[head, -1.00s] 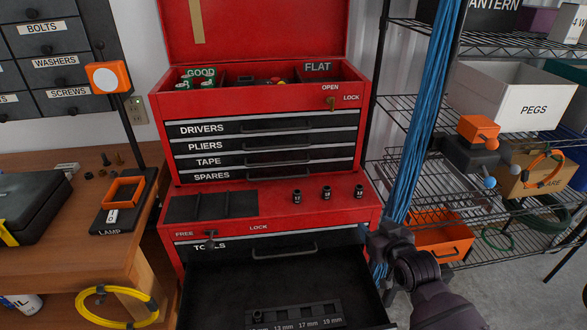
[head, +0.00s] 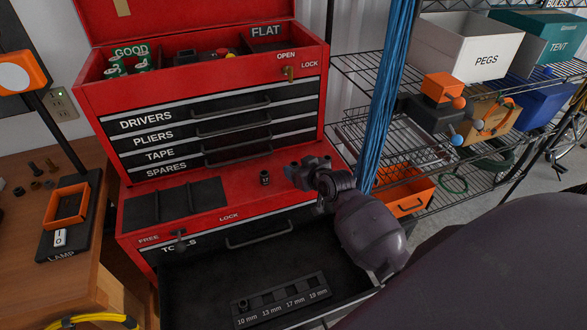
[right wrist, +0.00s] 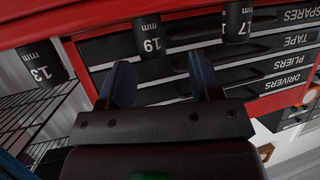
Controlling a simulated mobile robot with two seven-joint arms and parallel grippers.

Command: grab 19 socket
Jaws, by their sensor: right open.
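The 19 mm socket (right wrist: 150,40), a dark cylinder with white marking, stands on the red chest's lower top in the right wrist view. In that view, my right gripper (right wrist: 162,76) is open and empty. The 19 mm socket appears just beyond the fingertips, in line with the gap between them. The 17 mm socket (right wrist: 237,22) and 13 mm socket (right wrist: 42,65) stand to either side. In the head view my right gripper (head: 298,174) is over the chest top and hides two sockets; the 17 mm socket shows (head: 265,178) left of it. My left gripper is out of view.
The open tools drawer (head: 195,285) holds a labelled socket rail (head: 283,300) with a socket at its 10 mm place. A blue cable bundle (head: 385,100) hangs right of the chest. A wire shelf with bins, including an orange bin (head: 405,197), stands at right.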

